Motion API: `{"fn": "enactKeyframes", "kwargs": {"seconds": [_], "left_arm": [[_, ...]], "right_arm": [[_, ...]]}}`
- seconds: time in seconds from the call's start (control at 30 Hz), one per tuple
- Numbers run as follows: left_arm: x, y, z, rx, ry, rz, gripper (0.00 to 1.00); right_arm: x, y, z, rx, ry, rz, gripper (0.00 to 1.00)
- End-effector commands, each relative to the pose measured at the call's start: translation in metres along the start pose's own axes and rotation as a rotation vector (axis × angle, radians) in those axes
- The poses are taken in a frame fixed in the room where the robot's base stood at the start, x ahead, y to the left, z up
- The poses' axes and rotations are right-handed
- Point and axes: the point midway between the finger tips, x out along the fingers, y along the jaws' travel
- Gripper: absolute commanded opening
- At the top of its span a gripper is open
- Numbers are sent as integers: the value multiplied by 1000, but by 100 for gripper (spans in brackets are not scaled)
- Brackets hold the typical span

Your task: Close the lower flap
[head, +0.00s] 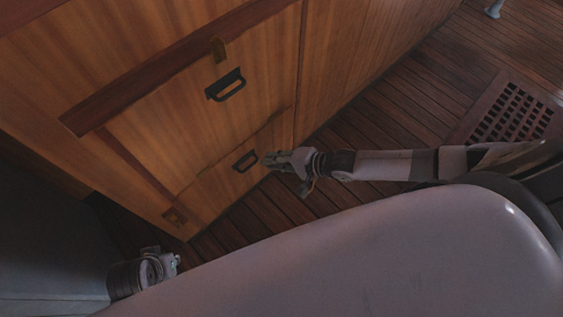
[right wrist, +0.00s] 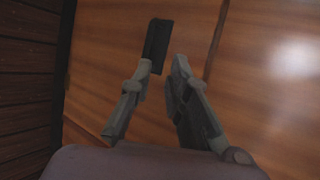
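The lower flap (head: 215,190) is a wooden panel low on the cabinet front, with a black handle (head: 245,162). It looks nearly flush with the front; I cannot tell whether a small gap stays along its upper edge. My right gripper (head: 270,160) is just right of the handle, close to the panel. In the right wrist view its fingers (right wrist: 162,68) are apart with nothing held, and the dark handle (right wrist: 158,42) lies just beyond the left fingertip. Contact is unclear. My left gripper (head: 170,262) is low at the left, its fingers mostly hidden.
An upper panel (head: 190,110) with a black handle (head: 226,85) and a small latch (head: 218,50) sits above the flap. The plank floor (head: 385,110) is clear right of the cabinet, with a grating (head: 510,112) farther right.

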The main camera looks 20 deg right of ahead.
Motion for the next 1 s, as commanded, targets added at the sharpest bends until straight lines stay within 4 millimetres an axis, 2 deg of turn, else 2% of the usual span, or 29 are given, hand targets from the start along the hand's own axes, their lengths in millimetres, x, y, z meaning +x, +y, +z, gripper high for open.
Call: {"fn": "enactKeyframes", "kwargs": {"seconds": [0.1,0.3,0.83,0.93,1.0], "left_arm": [[0,0,0,0,1,0,16],[0,0,0,0,1,0,16],[0,0,0,0,1,0,16],[0,0,0,0,1,0,16],[0,0,0,0,1,0,16]], "right_arm": [[-17,3,0,2,0,4,17],[-28,4,1,1,-1,7,17],[-28,5,1,1,-1,9,17],[-23,4,10,-30,-5,13,17],[-15,2,26,-100,-10,25,17]]}}
